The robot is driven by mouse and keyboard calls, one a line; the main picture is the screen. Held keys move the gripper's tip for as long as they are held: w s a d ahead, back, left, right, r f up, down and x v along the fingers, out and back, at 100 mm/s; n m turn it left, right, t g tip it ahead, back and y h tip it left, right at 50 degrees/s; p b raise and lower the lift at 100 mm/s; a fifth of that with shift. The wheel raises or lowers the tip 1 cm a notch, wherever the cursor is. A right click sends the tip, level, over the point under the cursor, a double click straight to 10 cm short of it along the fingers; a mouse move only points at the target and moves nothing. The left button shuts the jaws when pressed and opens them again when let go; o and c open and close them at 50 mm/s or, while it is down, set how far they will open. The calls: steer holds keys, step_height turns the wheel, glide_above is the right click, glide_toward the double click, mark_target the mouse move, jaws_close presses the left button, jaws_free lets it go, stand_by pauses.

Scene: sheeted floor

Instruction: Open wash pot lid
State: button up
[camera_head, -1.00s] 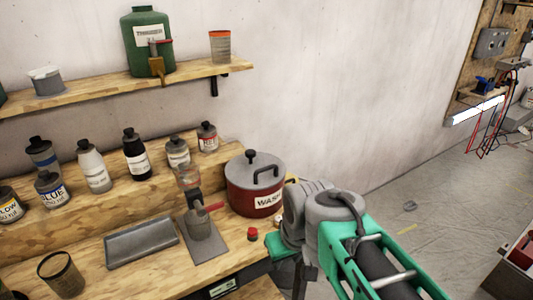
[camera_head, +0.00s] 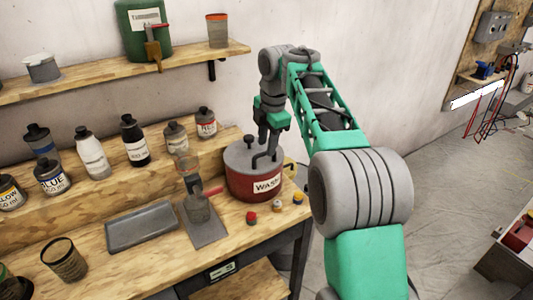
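The wash pot (camera_head: 241,185) is dark red with a white "WASH" label and stands near the right end of the wooden bench. Its grey lid (camera_head: 238,158) sits on top, with a dark knob at the back and a dark bent handle toward the front right. My gripper (camera_head: 266,150) points down over the right side of the lid, with its fingers at or just above the handle. The fingers are small and partly merge with the dark handle, so I cannot tell whether they are open, shut or touching it.
Small red, orange and white items (camera_head: 277,206) lie in front of the pot. A grey tray (camera_head: 142,228) and a stand with a red-handled device (camera_head: 200,206) are to the left. Several bottles (camera_head: 134,145) line the raised ledge. A shelf (camera_head: 110,75) hangs above.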

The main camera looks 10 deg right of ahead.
steer(key=shift+w+f, duration=0.15)
steer(key=shift+f, duration=0.75)
jaws_close()
stand_by(0.8)
